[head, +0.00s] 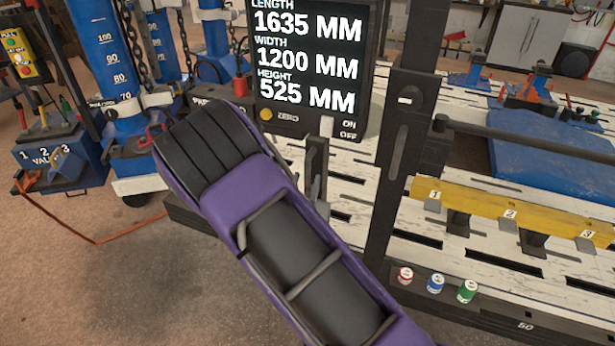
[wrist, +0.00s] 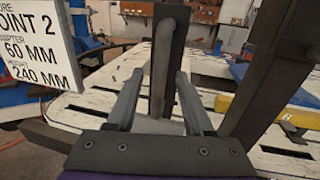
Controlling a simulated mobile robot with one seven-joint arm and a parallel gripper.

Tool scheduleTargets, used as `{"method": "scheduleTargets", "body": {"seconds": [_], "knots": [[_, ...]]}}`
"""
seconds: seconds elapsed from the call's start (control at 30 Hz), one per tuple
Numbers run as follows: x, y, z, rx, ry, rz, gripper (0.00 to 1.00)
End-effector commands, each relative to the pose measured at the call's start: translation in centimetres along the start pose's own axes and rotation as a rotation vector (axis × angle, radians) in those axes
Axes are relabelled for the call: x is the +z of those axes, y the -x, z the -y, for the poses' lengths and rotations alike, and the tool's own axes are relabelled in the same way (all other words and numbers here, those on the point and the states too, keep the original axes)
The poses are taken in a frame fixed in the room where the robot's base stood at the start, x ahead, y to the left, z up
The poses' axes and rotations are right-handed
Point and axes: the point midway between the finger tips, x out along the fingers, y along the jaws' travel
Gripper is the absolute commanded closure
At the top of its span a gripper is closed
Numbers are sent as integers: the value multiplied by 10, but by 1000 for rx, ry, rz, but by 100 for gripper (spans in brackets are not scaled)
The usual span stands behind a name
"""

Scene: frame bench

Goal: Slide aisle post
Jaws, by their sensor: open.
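A dark upright post (head: 382,205) stands at the near edge of the bench in the head view. The wrist view shows a dark upright plate (wrist: 187,50) with a grey bent handle bar (wrist: 163,70) on it, and a thicker dark post (wrist: 268,70) to its right. My gripper (wrist: 160,72) is open, its two grey fingers on either side of the handle bar in the picture. I cannot tell whether the bar is between the fingertips or just beyond them. In the head view my gripper (head: 316,160) is partly hidden by my purple arm, left of the post.
A display panel (head: 310,65) with measurements hangs behind my gripper. A yellow numbered rail (head: 480,205) lies on the slotted white bench (head: 470,262). Red, blue and green cans (head: 436,283) stand at the near edge. A blue valve stand (head: 60,155) is at left.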

Motion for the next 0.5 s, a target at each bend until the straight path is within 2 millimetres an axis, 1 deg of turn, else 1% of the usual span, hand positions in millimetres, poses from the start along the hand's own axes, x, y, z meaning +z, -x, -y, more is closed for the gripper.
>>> {"method": "scheduleTargets", "body": {"seconds": [0.03,0.2,0.5], "knots": [[-1,-7,0,-2,-1,0,48],[0,-21,0,0,-1,-1,48],[0,-23,0,0,0,-1,48]]}}
